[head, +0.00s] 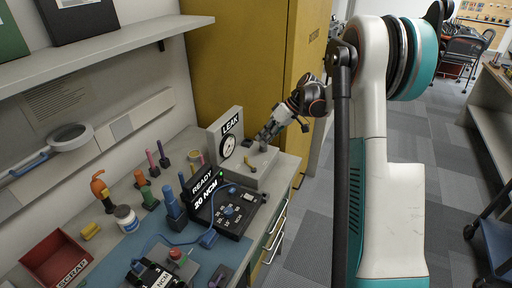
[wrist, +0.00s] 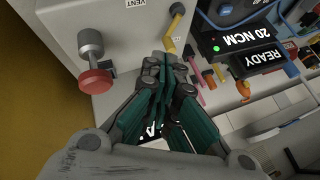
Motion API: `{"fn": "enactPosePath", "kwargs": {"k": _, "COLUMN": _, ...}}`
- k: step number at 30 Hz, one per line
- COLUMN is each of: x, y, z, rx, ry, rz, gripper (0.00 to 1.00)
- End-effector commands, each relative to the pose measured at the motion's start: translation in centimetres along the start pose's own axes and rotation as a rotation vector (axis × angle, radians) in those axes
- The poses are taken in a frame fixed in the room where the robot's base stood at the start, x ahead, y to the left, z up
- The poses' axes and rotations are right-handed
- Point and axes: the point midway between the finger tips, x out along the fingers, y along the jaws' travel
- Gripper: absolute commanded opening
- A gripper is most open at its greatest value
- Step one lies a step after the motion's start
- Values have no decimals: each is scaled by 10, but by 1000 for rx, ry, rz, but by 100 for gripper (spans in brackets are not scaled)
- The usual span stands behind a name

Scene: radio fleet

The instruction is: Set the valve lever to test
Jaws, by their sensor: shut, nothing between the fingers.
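The leak unit (head: 225,133) stands at the back of the bench, with a round gauge and a LEAK sign. In the wrist view its pale top plate (wrist: 125,50) carries a yellow valve lever (wrist: 171,36), running from a dark pivot near the top edge down toward my fingers. A VENT label (wrist: 136,3) shows left of the lever; a second label beside it is too small to read. My gripper (wrist: 164,62) is shut and empty, its tips close to the lever's end; I cannot tell whether they touch. My gripper also shows over the unit in the head view (head: 262,138).
A grey post with a red knob (wrist: 95,80) stands left of the lever. The 20 NCM unit (head: 228,208) sits in front on the bench. A yellow cabinet (head: 240,60) rises behind. Several tools and a red scrap bin (head: 57,260) occupy the left.

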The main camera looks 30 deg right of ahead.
Motion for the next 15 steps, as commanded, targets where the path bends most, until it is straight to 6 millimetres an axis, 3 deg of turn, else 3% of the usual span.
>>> {"fn": "enactPosePath", "kwargs": {"k": 6, "x": -36, "y": 1, "z": 0, "rx": 1, "ry": 1, "rz": 1, "gripper": 0}}
{"fn": "enactPosePath", "kwargs": {"k": 15, "x": -49, "y": 0, "z": 0, "rx": -1, "ry": 0, "rz": 0, "gripper": 0}}
